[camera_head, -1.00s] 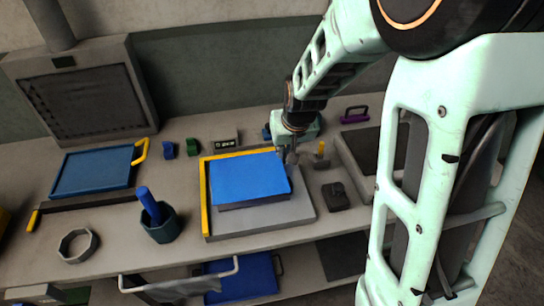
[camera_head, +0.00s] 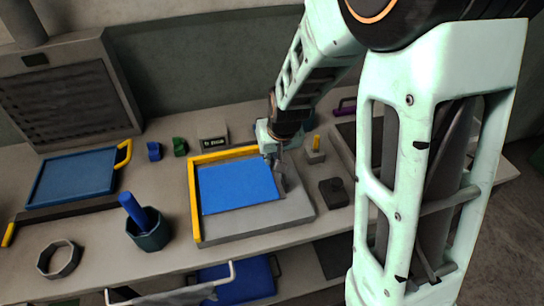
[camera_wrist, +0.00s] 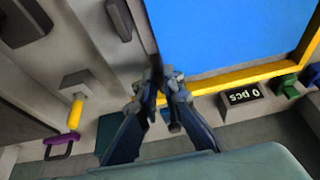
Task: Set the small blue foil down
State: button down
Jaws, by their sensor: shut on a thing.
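The small blue foil (camera_head: 238,187) is a flat blue sheet over a grey plate (camera_head: 250,221), inside the corner of a yellow L-shaped stop (camera_head: 194,206). The foil lies level and low; I cannot tell whether all of it touches the plate. My gripper (camera_head: 277,162) is at the foil's far right corner, shut on its edge. In the wrist view the foil (camera_wrist: 225,35) fills the upper right, and my gripper's fingertips (camera_wrist: 160,82) meet at its edge. The yellow stop (camera_wrist: 225,76) runs close beside them. The fingers hide the gripped edge.
A small display (camera_head: 213,142) stands behind the stop and reads 0 pcs in the wrist view. A blue tray (camera_head: 75,178) lies farther left. A dark block (camera_head: 333,192) sits to the right.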

jog(key=shift+f, duration=0.1)
jog(key=c, duration=2.1)
grip_release()
jog(key=p+v, duration=0.8)
jog(key=v, duration=0.4)
jog(key=shift+s, duration=0.1)
